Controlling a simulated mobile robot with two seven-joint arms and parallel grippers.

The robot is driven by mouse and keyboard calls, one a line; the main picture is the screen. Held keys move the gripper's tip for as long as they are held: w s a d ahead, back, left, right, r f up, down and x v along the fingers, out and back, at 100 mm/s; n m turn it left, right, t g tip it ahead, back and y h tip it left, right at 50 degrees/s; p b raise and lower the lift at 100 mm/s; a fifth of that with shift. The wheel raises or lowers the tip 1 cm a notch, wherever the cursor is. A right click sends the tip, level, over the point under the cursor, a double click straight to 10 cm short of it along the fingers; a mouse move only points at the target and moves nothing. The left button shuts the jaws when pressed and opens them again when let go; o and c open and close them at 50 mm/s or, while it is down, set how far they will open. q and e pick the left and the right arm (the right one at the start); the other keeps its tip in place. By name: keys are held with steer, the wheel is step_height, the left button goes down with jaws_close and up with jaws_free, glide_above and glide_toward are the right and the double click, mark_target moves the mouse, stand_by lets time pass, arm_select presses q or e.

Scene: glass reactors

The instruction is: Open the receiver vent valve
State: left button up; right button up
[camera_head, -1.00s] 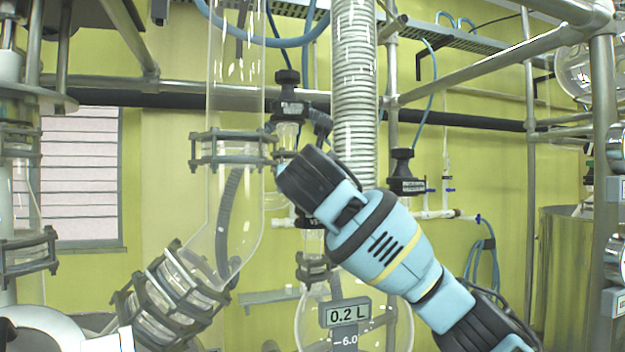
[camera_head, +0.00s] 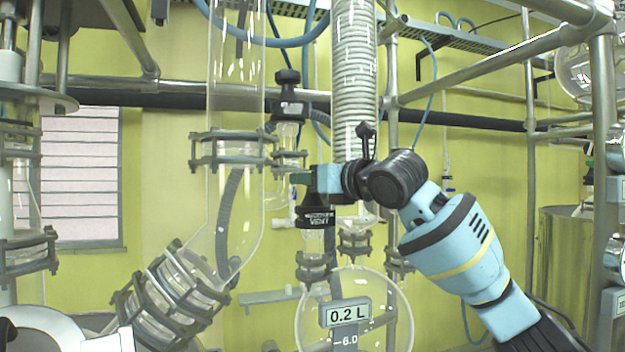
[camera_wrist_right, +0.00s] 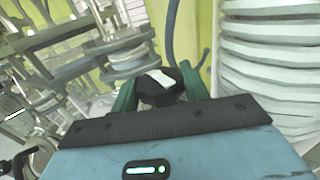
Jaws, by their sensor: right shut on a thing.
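The receiver vent valve is a black cap with white lettering ending in "VENT" (camera_head: 316,217), on a glass neck above the round glass receiver (camera_head: 375,290). My right gripper (camera_head: 300,178) comes in from the right at the top of this valve. In the right wrist view, the green fingers (camera_wrist_right: 160,92) stand on both sides of a black knob (camera_wrist_right: 163,84) with a white mark, and are shut on it. The head view hides most of the knob behind the gripper. My left gripper is not in view.
Another black-capped valve (camera_head: 288,95) stands just above and behind the gripper. A ribbed glass coil column (camera_head: 354,80) rises close behind my right wrist. A clamped glass tube (camera_head: 233,150) stands at the left. Metal frame pipes (camera_head: 480,65) cross the upper right.

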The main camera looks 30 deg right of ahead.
steer(key=o, duration=0.8)
steer(key=shift+c, duration=0.2)
steer(key=m+h, duration=0.2)
steer(key=h, duration=0.1)
steer(key=m+h, duration=0.1)
steer(key=h, duration=0.2)
steer(key=shift+a+m, duration=0.15)
steer(key=shift+m, duration=0.25)
steer(key=m+g+h, duration=0.1)
steer(key=m+h, duration=0.1)
steer(key=h, duration=0.1)
steer(key=m+g+h, duration=0.1)
steer(key=m+h, duration=0.1)
steer(key=h, duration=0.1)
steer(key=shift+m+g+h, duration=0.3)
steer(key=shift+g, duration=0.1)
steer(key=shift+d, duration=0.2)
steer(key=shift+c, duration=0.4)
